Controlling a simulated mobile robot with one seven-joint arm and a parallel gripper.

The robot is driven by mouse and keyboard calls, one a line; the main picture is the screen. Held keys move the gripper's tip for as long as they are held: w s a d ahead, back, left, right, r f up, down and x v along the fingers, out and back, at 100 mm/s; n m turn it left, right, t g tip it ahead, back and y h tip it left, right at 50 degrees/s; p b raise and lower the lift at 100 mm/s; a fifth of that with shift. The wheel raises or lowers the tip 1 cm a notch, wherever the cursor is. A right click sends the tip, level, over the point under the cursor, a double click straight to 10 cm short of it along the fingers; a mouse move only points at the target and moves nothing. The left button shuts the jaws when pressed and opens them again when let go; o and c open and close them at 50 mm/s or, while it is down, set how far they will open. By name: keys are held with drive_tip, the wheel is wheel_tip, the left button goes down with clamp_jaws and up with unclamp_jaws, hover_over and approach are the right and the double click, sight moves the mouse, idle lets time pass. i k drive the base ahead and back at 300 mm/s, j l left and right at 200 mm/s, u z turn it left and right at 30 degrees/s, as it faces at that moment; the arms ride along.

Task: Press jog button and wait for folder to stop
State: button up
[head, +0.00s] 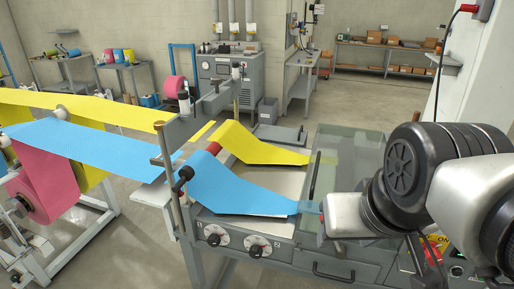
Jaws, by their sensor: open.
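The folder machine (290,205) stands in the middle, with two numbered dials (232,241) on its front. A blue web (235,187) and a yellow web (250,147) run over it toward a clear cover (350,155). A control panel at the lower right shows a round button with a green ring (457,271) and part of a yellow label (440,240). I cannot read which button is jog. My gripper (418,262) is partly visible below my arm, open and near the panel's left side. My arm hides much of the panel; contact with a button cannot be told.
A pink roll (48,187) and a stand with blue and yellow webs are at the left. A grey cabinet (222,80), workbench (300,65) and shelf with boxes (375,42) stand at the back. Open floor lies between them and the machine.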

sight(456, 272)
drive_tip(key=j+u, duration=0.2)
drive_tip(key=u, duration=0.2)
drive_tip(key=l+u, duration=0.2)
drive_tip(key=z, duration=1.85)
